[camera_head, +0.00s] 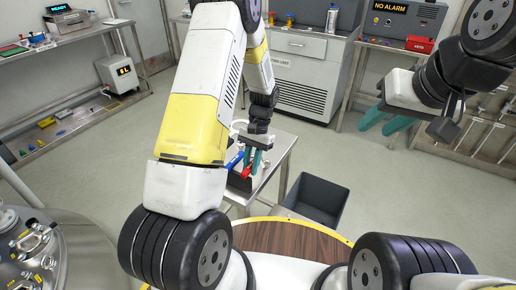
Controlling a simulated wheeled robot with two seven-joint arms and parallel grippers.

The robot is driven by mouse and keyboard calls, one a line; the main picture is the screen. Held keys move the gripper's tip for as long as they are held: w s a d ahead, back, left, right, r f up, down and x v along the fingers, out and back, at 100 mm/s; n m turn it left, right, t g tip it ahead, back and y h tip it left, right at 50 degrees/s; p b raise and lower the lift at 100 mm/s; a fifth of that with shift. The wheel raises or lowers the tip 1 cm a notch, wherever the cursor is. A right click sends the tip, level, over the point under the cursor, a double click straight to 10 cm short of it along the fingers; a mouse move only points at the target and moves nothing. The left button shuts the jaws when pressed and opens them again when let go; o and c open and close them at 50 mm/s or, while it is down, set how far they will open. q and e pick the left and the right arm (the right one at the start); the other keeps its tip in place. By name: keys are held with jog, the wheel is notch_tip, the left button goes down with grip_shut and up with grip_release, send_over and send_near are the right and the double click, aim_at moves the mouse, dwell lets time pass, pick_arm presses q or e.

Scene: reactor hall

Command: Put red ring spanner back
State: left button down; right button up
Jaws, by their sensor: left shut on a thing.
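My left gripper (251,161) points down over a small metal table (283,148), with its teal fingers close together. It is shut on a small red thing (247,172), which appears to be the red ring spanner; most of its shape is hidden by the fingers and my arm. A blue object (234,160) shows just left of the fingers. My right gripper (385,122) is raised at the right, its teal fingers apart and nothing between them.
An open dark grey bin (315,197) stands right of the small table. A rack with long tools (485,135) is at the right. A grey cabinet (308,75) and a bench with a red box (419,45) are behind. A metal vessel (75,250) is front left. Floor between is clear.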

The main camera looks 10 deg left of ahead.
pick_arm(q)
jog(key=shift+f, duration=0.15)
dwell(0.6)
jog(key=c, duration=1.2)
grip_release()
jog(key=shift+r, duration=3)
jog(key=shift+r, duration=0.1)
jog(key=s+r+n+t+h, duration=0.1)
jog(key=s+r+t, duration=0.2)
jog(key=r, duration=0.6)
jog(key=s+r+n+t+h, duration=0.1)
jog(key=s+r+t, duration=0.2)
jog(key=s+r, duration=0.5)
jog(key=s+r+n+t+h, duration=0.1)
jog(key=s+r+t, duration=0.3)
jog(key=r, duration=0.5)
jog(key=shift+s+d+r+h, duration=0.15)
jog(key=shift+s+r+h, duration=0.15)
jog(key=shift+s, duration=0.75)
